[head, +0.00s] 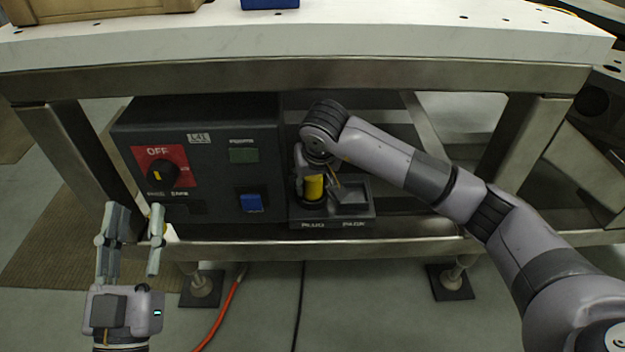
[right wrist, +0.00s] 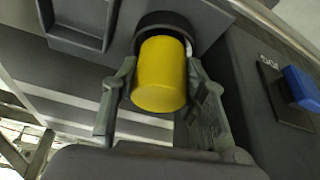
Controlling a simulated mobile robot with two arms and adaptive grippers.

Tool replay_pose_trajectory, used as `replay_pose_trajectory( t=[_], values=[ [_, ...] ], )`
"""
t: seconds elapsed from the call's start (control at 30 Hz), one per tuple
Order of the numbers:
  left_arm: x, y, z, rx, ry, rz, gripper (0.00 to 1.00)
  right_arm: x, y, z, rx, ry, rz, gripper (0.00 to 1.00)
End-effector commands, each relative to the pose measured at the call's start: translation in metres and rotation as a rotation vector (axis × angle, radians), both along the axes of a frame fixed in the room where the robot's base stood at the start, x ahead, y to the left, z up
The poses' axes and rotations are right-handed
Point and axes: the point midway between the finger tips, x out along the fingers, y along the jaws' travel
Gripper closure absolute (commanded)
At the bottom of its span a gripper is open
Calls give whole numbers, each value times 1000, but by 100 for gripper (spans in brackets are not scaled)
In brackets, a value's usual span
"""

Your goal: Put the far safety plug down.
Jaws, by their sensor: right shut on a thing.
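The yellow safety plug (head: 314,188) is at the left end of a dark holder tray (head: 336,223) under the table. My right gripper (head: 315,178) reaches down over it and is shut on it. In the right wrist view, the plug (right wrist: 160,74) sits between both fingers of my gripper (right wrist: 160,85). Its far end meets a round dark socket (right wrist: 168,20); I cannot tell how deep it goes in. My left gripper (head: 132,212) is open and empty, low at the left, in front of the dark cabinet.
The dark cabinet (head: 215,130) left of the tray bears a red OFF switch panel (head: 178,155), a green window (head: 243,155) and a blue switch (head: 251,203). A square recess (head: 351,197) in the tray is empty. Table legs (head: 525,145) and a lower rail (head: 400,247) frame the space.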

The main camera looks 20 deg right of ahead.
Motion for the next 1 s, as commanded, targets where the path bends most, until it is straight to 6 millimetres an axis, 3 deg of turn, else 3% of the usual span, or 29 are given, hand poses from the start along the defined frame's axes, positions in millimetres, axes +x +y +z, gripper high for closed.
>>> replay_pose_trajectory(
  t=[0.3, 0.33, 0.6, 1.0],
  values=[
    [-2, 0, 4, -8, -29, -1, 63, 0, 0, -1, 0, -2, 0, 98],
    [-3, 0, 6, -9, -33, -2, 63, 0, 0, -1, 0, -1, 0, 59],
    [-2, 0, 5, -8, -31, -2, 63, 0, 0, -1, 0, -1, 0, 41],
    [-1, -1, 4, -5, -18, -2, 63, 0, 0, 1, 0, -1, 0, 40]
  ],
)
